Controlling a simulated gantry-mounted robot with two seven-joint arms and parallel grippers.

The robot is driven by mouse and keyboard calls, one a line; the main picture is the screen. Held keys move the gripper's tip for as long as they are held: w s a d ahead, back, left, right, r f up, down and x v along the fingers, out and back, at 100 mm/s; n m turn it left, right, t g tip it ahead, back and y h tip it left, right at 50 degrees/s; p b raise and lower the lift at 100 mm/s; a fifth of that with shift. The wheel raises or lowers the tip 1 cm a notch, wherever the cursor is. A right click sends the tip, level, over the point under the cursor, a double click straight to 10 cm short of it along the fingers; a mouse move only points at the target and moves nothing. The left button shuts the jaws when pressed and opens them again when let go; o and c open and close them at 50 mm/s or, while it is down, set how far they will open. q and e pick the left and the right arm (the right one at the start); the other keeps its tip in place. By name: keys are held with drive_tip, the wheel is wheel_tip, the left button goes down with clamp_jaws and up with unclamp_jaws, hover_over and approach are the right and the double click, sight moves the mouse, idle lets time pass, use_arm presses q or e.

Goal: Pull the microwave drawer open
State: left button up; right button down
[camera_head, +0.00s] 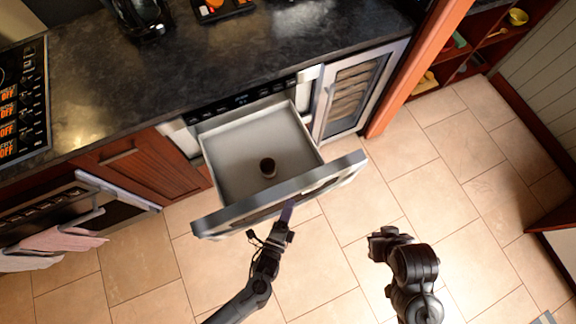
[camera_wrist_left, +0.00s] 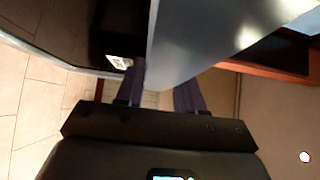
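The microwave drawer (camera_head: 232,150) is pulled out from under the dark counter, and its pale interior shows. Its steel front panel (camera_head: 335,178) runs across the outer end. My left gripper (camera_head: 287,213) is at the outer side of this front, near its middle. In the left wrist view the two dark fingers (camera_wrist_left: 160,88) stand apart, with the panel's edge (camera_wrist_left: 170,60) close to them. Whether they touch the panel is not clear. My right gripper (camera_head: 383,240) is over the floor, right of the drawer and apart from it; its fingers are not clear.
A glass-fronted cooler (camera_head: 352,92) is right of the drawer, and a wooden cabinet (camera_head: 150,165) is left. Pink and white towels (camera_head: 62,240) hang at the oven. The tiled floor in front is clear.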

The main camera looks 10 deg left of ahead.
use_arm(q)
drive_tip(key=shift+o, duration=1.1)
drive_tip(key=shift+s, duration=0.1)
drive_tip(key=v, duration=1)
drive_tip(key=shift+s, duration=0.3)
drive_tip(key=shift+a, duration=0.1)
